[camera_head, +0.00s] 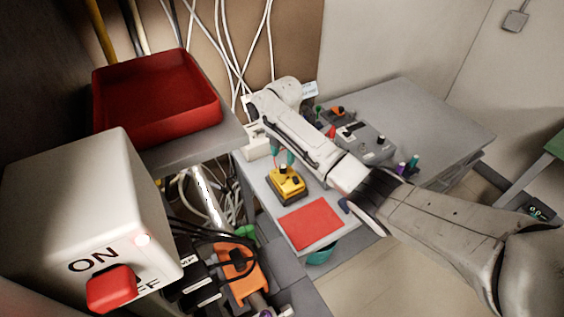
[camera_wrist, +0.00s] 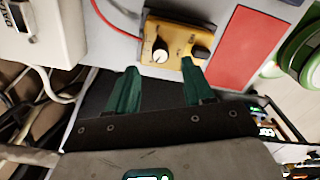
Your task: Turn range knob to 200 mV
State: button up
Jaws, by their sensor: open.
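A small yellow box with dark knobs (camera_head: 287,190) sits on the grey table in the head view. In the wrist view the yellow box (camera_wrist: 178,36) shows a knob with a white top (camera_wrist: 160,51) and a black knob (camera_wrist: 201,51). No label is readable, so I cannot tell which knob is the range knob or its setting. My gripper (camera_head: 283,158) has teal fingers and is just behind the yellow box in the head view. In the wrist view my gripper (camera_wrist: 158,65) is open, with nothing between its fingers; the white-topped knob lies just beyond the gap.
A red mat (camera_head: 310,223) lies beside the yellow box. A grey device with knobs (camera_head: 371,145) stands farther right on the table. A red tray (camera_head: 155,110) and a white ON/OFF box (camera_head: 85,200) are at left. Cables hang behind, and a red wire (camera_wrist: 108,18) runs near the box.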

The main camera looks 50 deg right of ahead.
aim_at(283, 166)
jog(key=shift+f, duration=2.45)
jog(key=shift+c, duration=0.5)
grip_shut()
